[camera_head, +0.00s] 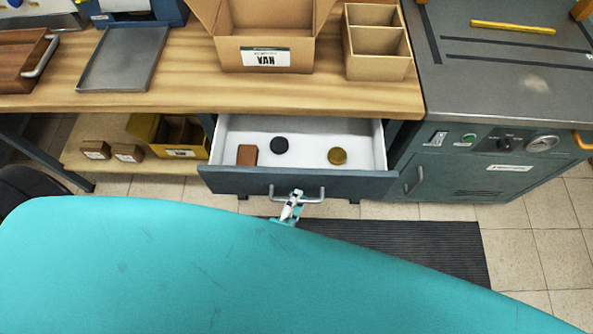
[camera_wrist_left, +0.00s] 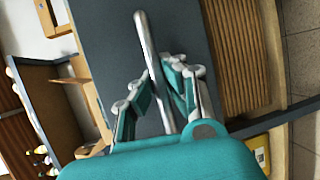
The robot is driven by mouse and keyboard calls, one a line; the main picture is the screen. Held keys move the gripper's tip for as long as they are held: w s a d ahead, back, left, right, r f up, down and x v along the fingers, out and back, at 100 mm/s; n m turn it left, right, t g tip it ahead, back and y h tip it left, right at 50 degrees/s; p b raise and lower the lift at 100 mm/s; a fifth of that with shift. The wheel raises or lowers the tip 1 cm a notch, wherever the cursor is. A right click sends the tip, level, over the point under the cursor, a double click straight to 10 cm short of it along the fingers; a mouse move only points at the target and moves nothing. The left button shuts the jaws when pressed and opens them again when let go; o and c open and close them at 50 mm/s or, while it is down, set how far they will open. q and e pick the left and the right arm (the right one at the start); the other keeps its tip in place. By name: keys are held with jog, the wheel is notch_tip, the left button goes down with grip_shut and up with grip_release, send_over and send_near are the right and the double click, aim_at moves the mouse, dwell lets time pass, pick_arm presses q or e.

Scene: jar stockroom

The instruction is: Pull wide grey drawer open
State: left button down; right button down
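The wide grey drawer (camera_head: 240,181) stands pulled out below the wooden bench top in the head view. Its white inside shows a brown block (camera_head: 247,155), a dark round lid (camera_head: 279,145) and a gold-coloured round lid (camera_head: 337,156). Its silver bar handle (camera_head: 313,198) is on the front and also crosses the left wrist view (camera_wrist_left: 143,35). My left gripper (camera_head: 296,196) is at the handle's middle-left. In the left wrist view its fingers (camera_wrist_left: 158,80) lie on either side of the bar and appear closed on it. My right gripper is not in view.
A cardboard box (camera_head: 263,57) and a divided box (camera_head: 376,55) stand on the bench (camera_head: 190,88), left of them a metal tray (camera_head: 122,60). A grey-green cabinet (camera_head: 490,170) adjoins on the right. A dark ribbed mat (camera_head: 420,245) lies on the floor in front.

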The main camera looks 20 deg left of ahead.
pick_arm(q)
jog(key=s+d, duration=0.1)
jog(key=s, duration=0.5)
jog(key=shift+s+d+r, duration=0.15)
jog(key=shift+s+d, duration=0.1)
jog(key=shift+d, duration=0.15)
jog(key=c, duration=1.6)
grip_release()
jog(key=shift+o, duration=1.2)
jog(key=v, duration=1.2)
